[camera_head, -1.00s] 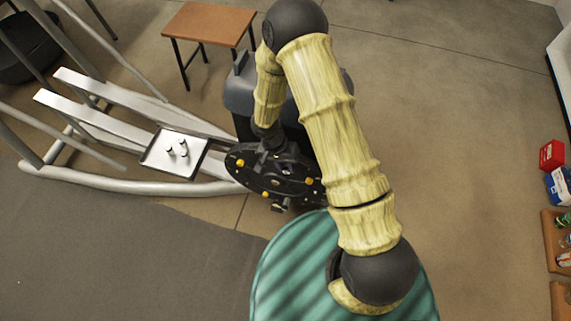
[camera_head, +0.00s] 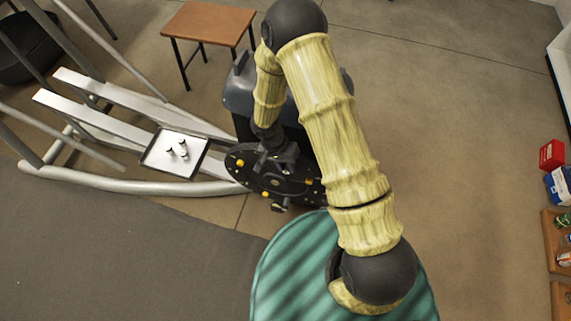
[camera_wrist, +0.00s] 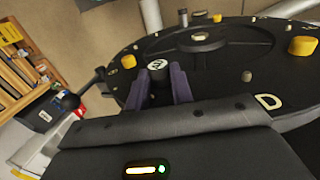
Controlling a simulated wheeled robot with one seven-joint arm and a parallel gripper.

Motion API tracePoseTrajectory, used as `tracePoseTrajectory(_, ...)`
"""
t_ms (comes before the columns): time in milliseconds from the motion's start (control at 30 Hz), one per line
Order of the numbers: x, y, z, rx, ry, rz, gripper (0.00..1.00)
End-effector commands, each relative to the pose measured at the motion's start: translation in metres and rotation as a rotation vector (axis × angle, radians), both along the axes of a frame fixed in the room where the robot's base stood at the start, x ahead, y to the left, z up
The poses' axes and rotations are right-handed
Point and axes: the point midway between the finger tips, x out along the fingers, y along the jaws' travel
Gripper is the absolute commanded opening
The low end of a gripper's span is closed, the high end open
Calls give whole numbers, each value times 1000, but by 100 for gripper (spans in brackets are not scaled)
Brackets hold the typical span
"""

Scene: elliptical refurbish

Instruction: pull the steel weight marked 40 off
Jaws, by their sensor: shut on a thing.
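The mark is small but looks like 40. My gripper (camera_wrist: 162,84) has its purple fingers shut on the weight's sides. The weight stands at the near edge of a black round disc (camera_wrist: 225,62), and I cannot tell whether it still touches the disc. In the head view, my gripper (camera_head: 287,166) is over the disc (camera_head: 262,180), and my arm hides part of both.
Yellow knobs (camera_wrist: 302,46) and small pegs stand up from the disc. A tray (camera_head: 163,160) with several small cylinders sits on the pale frame to the left. A brown-topped stool (camera_head: 208,24) stands behind. Shelves with boxes (camera_head: 557,185) are at far right.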

Motion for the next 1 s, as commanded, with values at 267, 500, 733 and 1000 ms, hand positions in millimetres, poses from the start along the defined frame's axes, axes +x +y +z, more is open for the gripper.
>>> tracePoseTrajectory(267, -9, 4, -2, -1, 2, 3, 0)
tracePoseTrajectory(500, -24, 9, -2, -1, 2, 3, 0)
tracePoseTrajectory(733, -37, 14, -2, 0, 0, 2, 0)
tracePoseTrajectory(1000, -54, 20, -2, 0, 1, 3, 0)
